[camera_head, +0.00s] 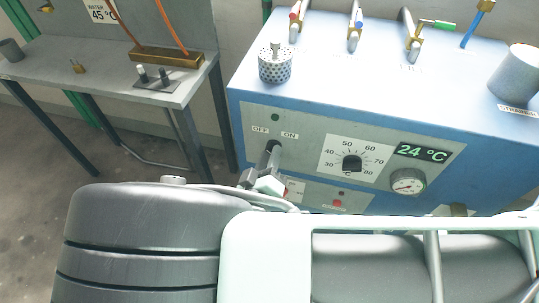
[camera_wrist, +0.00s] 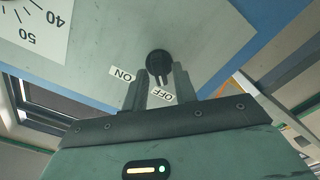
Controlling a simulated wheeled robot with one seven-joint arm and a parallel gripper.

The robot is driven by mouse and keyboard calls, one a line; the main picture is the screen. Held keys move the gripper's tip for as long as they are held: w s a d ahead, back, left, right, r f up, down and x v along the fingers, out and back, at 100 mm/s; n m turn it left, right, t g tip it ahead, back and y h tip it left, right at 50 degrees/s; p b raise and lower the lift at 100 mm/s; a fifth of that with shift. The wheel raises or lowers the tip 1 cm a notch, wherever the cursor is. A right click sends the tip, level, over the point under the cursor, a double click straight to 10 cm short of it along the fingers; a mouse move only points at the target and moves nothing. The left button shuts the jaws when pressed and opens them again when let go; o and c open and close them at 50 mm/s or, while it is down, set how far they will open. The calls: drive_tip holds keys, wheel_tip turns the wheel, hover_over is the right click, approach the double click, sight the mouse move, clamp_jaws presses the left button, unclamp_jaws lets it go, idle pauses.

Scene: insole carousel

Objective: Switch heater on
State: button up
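The heater switch is a round black knob (camera_wrist: 158,62) on the grey control panel (camera_head: 312,128), between the OFF and ON labels. In the head view the knob (camera_head: 273,146) is partly hidden by my fingers. My gripper (camera_head: 270,160) is in front of the switch. In the wrist view my gripper's two fingers (camera_wrist: 160,80) stand apart, with their tips at either side of the knob's lower part. Whether they touch it I cannot tell. The OFF label (camera_wrist: 163,95) shows between the fingers and the ON label (camera_wrist: 122,75) beside them. A dark green lamp (camera_head: 275,117) sits above the switch.
A temperature dial (camera_head: 351,163), a display (camera_head: 422,152) reading 24 °C and a round gauge (camera_head: 407,181) are right of the switch. A perforated metal cylinder (camera_head: 275,64), several valves and a grey cup (camera_head: 514,73) stand on the blue machine top (camera_head: 390,85). A grey side table (camera_head: 90,70) is at left.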

clamp_jaws()
drive_tip(key=shift+m, duration=0.3)
drive_tip(key=shift+s+d+m+b, duration=0.1)
drive_tip(key=shift+m+b, duration=2.4)
drive_tip(key=shift+m, duration=1.8)
drive_tip(key=shift+d+m+b, duration=0.1)
drive_tip(key=shift+m+b, duration=2.35)
drive_tip(key=shift+m, duration=1.85)
drive_tip(key=shift+o, duration=1.5)
unclamp_jaws()
